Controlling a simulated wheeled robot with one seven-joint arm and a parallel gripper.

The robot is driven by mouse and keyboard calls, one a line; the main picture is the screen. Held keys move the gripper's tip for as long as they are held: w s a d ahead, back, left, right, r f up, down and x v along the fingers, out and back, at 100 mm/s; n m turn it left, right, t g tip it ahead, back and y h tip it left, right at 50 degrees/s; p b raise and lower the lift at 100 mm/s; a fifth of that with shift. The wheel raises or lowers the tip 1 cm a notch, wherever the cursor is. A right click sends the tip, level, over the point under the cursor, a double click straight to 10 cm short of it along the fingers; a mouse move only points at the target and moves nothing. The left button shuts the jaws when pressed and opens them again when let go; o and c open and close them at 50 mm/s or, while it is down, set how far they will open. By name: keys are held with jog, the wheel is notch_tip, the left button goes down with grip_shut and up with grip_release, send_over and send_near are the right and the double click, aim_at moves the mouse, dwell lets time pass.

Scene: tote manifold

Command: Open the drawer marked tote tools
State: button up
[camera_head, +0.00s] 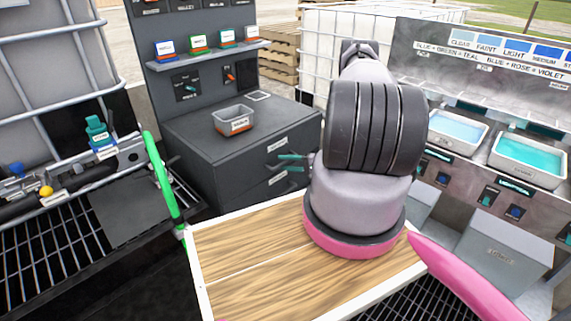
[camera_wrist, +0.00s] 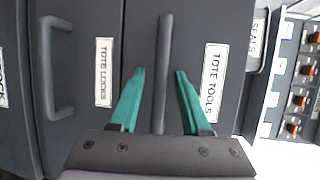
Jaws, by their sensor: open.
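The drawer marked "TOTE TOOLS" (camera_wrist: 236,25) is a dark grey front in the wrist view, with its white label (camera_wrist: 212,82) to the right of its bar handle (camera_wrist: 164,70). It looks shut. My gripper (camera_wrist: 157,75) is open, its two teal fingers on either side of that handle. Gaps show between the fingers and the bar. In the head view my gripper (camera_head: 282,163) is at the front of the dark grey cabinet (camera_head: 215,160), partly hidden by my arm.
The neighbouring "TOTE LOCKS" drawer (camera_wrist: 85,120) has its own handle (camera_wrist: 55,68). A bin (camera_head: 234,120) stands on the cabinet top. A wooden-topped surface (camera_head: 250,250) with a white rim lies in front. Blue-filled trays (camera_head: 528,160) stand at the right.

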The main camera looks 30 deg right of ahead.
jog(key=shift+w+a, duration=0.1)
jog(key=shift+w, duration=0.1)
jog(key=shift+c, duration=0.4)
grip_shut()
dwell(1.0)
